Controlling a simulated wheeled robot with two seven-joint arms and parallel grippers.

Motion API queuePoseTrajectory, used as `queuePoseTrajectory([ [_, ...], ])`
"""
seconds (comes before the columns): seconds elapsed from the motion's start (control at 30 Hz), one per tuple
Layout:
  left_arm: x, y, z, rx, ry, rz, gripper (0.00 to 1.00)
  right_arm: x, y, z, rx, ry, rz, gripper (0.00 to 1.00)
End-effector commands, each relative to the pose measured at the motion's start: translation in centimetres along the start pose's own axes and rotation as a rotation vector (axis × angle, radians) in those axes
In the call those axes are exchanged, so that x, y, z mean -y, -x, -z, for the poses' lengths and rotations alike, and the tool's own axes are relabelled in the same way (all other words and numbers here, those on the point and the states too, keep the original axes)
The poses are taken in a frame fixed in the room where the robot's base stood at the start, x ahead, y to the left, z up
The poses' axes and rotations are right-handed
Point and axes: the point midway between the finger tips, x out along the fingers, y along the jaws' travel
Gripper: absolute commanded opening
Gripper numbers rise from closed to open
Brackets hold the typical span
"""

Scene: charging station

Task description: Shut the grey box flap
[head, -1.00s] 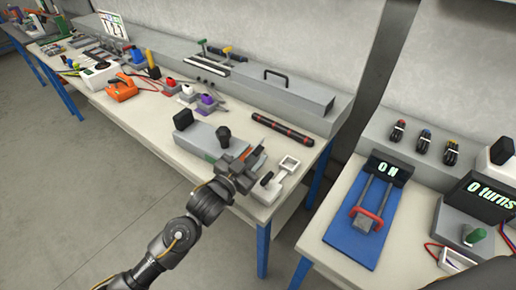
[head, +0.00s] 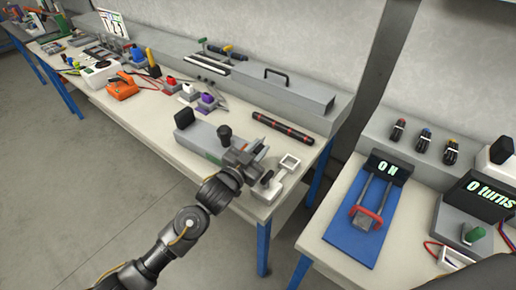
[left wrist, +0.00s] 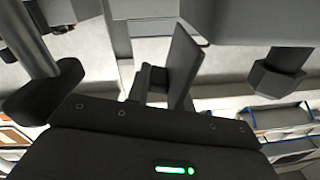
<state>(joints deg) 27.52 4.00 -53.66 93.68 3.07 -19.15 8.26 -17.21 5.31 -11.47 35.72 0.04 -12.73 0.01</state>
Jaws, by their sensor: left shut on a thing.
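A low grey box (head: 202,138) lies near the front edge of the long bench, with a black block at its far left end and a black knob on top. My left gripper (head: 246,156) is at the right end of this box and hides part of it. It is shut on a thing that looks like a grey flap. In the left wrist view a thin grey plate (left wrist: 184,62) stands tilted between the dark finger parts. How far the flap stands open is hidden in the head view. My right gripper is not in view.
A white-framed device (head: 288,165) stands just right of the gripper. A black and red rod (head: 283,129) lies behind. A long grey case (head: 270,92) lines the wall. A blue board (head: 355,222) is on the right bench, past a gap.

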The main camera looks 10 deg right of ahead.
Motion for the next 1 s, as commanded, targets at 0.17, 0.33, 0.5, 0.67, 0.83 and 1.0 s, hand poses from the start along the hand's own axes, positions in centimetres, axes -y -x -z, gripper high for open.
queuePoseTrajectory([
  [0.17, 0.4, 0.1, 0.1, 0.001, 0.03, 0.002, 0.0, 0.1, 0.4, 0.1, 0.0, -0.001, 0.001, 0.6],
  [0.33, 1.0, 0.2, 0.2, 0.003, 0.114, 0.003, 0.0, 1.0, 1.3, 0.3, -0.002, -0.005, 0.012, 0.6],
  [0.5, 1.7, 0.2, 0.3, 0.003, 0.239, 0.004, 0.0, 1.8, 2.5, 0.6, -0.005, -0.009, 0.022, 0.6],
  [0.67, 2.3, 0.2, 0.2, 0.002, 0.361, 0.004, 0.0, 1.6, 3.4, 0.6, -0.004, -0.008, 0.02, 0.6],
  [0.83, 2.9, 0.2, -0.1, 0.002, 0.471, 0.003, 0.0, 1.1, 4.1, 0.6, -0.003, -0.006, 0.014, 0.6],
  [1.0, 3.3, 0.1, -0.3, 0.001, 0.553, 0.002, 0.0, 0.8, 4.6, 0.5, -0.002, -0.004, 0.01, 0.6],
])
